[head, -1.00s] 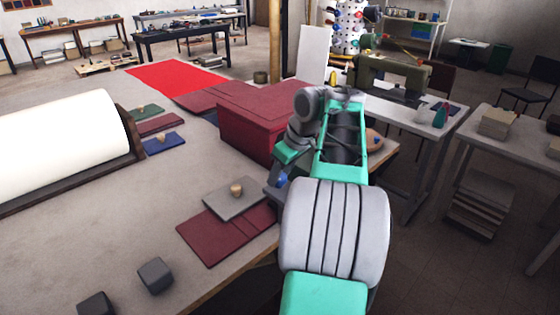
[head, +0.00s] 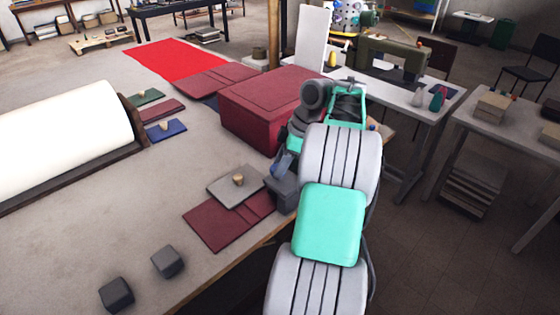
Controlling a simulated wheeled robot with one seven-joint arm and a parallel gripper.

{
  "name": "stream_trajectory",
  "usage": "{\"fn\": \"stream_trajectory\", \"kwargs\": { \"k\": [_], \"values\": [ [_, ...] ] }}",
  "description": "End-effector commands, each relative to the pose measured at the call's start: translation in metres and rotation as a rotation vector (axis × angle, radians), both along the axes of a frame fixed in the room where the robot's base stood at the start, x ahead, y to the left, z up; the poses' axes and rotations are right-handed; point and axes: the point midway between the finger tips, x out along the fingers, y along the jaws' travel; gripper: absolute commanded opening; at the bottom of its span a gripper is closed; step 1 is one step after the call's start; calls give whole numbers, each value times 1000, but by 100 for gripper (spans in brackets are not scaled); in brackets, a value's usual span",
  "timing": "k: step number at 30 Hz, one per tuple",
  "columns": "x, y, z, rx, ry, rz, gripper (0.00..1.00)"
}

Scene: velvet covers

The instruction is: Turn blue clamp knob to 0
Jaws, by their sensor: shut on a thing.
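The blue clamp knob (head: 280,163) shows as a small blue shape at the right edge of the near table, just above a dark grey block-like clamp body (head: 283,190). My gripper (head: 286,156) is at the end of my arm, pointing down at the knob, and is shut on it. The fingertips are small and partly hidden, and my wrist covers part of the knob. Any marks or a 0 on the clamp are too small to read.
A dark red box (head: 262,108) stands close behind my wrist. A grey plate with a wooden knob (head: 232,186) lies on dark red covers (head: 213,226) left of the clamp. Two grey blocks (head: 167,261) sit near the front edge. A white roll (head: 60,135) lies at left.

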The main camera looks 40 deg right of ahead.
Motion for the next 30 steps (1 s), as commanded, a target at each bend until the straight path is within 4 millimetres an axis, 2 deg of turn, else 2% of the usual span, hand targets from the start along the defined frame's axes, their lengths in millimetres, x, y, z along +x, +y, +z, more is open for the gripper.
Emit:
{"fn": "stream_trajectory", "kwargs": {
  "k": [14,15,21,30],
  "values": [
    [0,0,-1,1,1,16,3],
    [0,0,-1,1,1,15,46],
    [0,0,-1,1,1,13,63],
    [-1,-1,4,-1,-1,13,64]
  ]
}}
